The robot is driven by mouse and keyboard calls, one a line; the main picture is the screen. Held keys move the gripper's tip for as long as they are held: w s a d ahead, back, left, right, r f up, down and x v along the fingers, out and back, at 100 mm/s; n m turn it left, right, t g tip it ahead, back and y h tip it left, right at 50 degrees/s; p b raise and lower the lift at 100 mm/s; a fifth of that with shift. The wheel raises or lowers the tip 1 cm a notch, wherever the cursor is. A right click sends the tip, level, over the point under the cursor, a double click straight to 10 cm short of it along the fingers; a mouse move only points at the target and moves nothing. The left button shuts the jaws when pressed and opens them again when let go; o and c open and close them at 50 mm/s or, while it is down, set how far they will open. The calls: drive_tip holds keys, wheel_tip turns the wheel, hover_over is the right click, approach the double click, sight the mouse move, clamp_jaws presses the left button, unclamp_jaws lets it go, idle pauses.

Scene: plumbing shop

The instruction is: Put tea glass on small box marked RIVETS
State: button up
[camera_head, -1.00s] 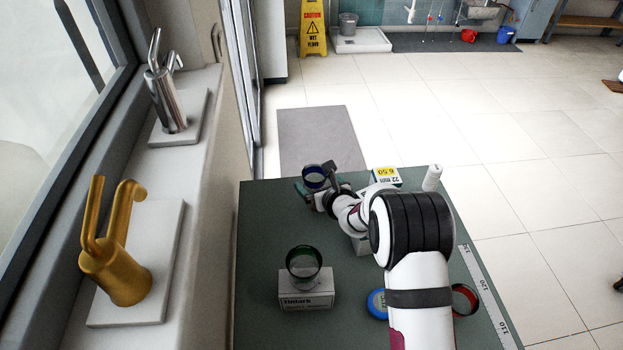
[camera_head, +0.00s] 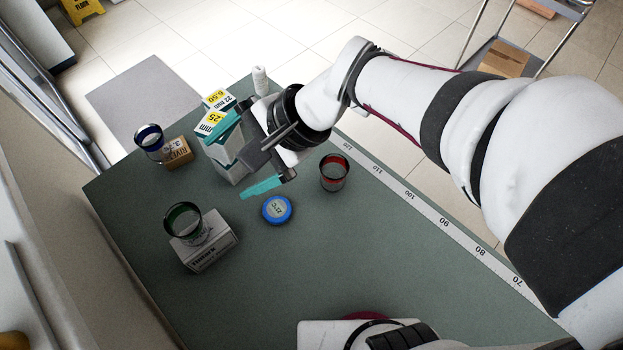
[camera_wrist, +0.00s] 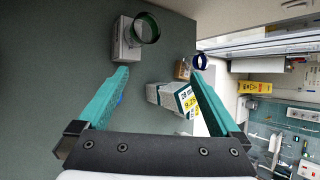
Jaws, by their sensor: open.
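The small brown box marked RIVETS (camera_head: 180,158) is on the table's far left. A clear glass with a blue rim (camera_head: 149,141) overlaps its left side; I cannot tell whether its base rests on the box or beside it. Both show small in the wrist view, blue-rimmed glass (camera_wrist: 200,62) and box (camera_wrist: 182,69). A green-rimmed glass (camera_head: 183,220) stands on a grey-white box. A red-rimmed glass (camera_head: 334,173) stands on the table. My gripper (camera_head: 224,165) is open with teal fingers, away from the blue-rimmed glass. The wrist view shows its fingers (camera_wrist: 158,75) apart and empty.
White boxes with price labels (camera_head: 216,106) stand close beside my gripper, partly hidden by it. A blue round tape (camera_head: 277,209) lies near the nearer finger. The grey-white box (camera_head: 212,252) is at front left. A ruler strip (camera_head: 440,232) runs along the right edge. The front middle is clear.

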drive_tip(key=s+d+f+n+h, duration=0.1)
drive_tip(key=s+d+f+h, duration=0.1)
drive_tip(key=s+d, duration=0.4)
drive_tip(key=s+d+f+n+g+h, duration=0.1)
drive_tip(key=s+d+h, duration=0.3)
drive_tip(key=d, duration=0.7)
drive_tip(key=s+f, duration=0.1)
drive_tip(key=s, duration=0.1)
drive_tip(key=shift+s+f+n+h, duration=0.3)
drive_tip(key=shift+f+n+h, duration=0.1)
